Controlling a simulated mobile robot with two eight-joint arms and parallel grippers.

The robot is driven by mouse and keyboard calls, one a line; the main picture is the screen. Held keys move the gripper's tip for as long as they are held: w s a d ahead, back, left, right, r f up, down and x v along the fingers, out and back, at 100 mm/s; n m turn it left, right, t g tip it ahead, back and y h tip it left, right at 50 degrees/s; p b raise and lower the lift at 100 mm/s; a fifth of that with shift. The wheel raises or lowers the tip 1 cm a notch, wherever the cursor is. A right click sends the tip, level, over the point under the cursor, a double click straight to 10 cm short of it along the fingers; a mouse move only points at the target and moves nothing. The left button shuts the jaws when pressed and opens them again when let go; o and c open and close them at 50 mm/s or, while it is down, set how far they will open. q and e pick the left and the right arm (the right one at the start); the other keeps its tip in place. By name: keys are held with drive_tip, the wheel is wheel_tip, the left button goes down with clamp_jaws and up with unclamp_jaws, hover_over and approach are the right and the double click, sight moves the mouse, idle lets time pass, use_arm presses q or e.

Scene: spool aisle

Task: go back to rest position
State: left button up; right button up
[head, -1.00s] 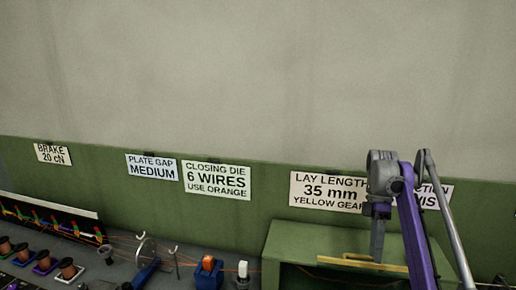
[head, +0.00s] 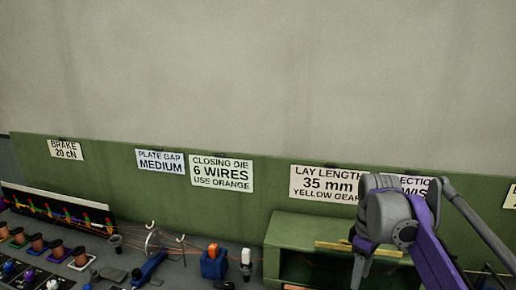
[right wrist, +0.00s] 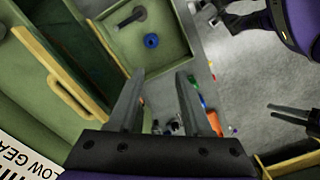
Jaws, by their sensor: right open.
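My right gripper (head: 358,272) hangs at the lower right of the head view, in front of the green housing (head: 318,229). Its jaws show clearly in the right wrist view (right wrist: 158,92), with the two fingers apart and nothing between them. The bench lies well below them. My left gripper cannot be made out for sure. Dark prongs (right wrist: 288,116) at the right edge of the right wrist view and a purple arm part (right wrist: 300,22) in its upper right corner may belong to my arms.
A green wall panel carries several signs, among them a lay length sign (head: 323,184). Orange-topped blue holder (head: 214,264), copper spools (head: 80,256) and thin wires stand on the bench at left. A green tray (right wrist: 172,62) holds a blue ring (right wrist: 152,40). The upper wall is bare.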

drive_tip(key=s+a+f+m+t, duration=0.3)
drive_tip(key=s+f+m, duration=0.1)
drive_tip(key=s+f, duration=0.4)
drive_tip(key=s+a+f+m+t, duration=0.3)
drive_tip(key=s+f+m, duration=0.1)
drive_tip(key=s+f, duration=0.4)
drive_tip(key=shift+s+a+f+m+t, duration=0.3)
drive_tip(key=shift+s+m+t, duration=0.1)
drive_tip(key=shift+s, duration=0.15)
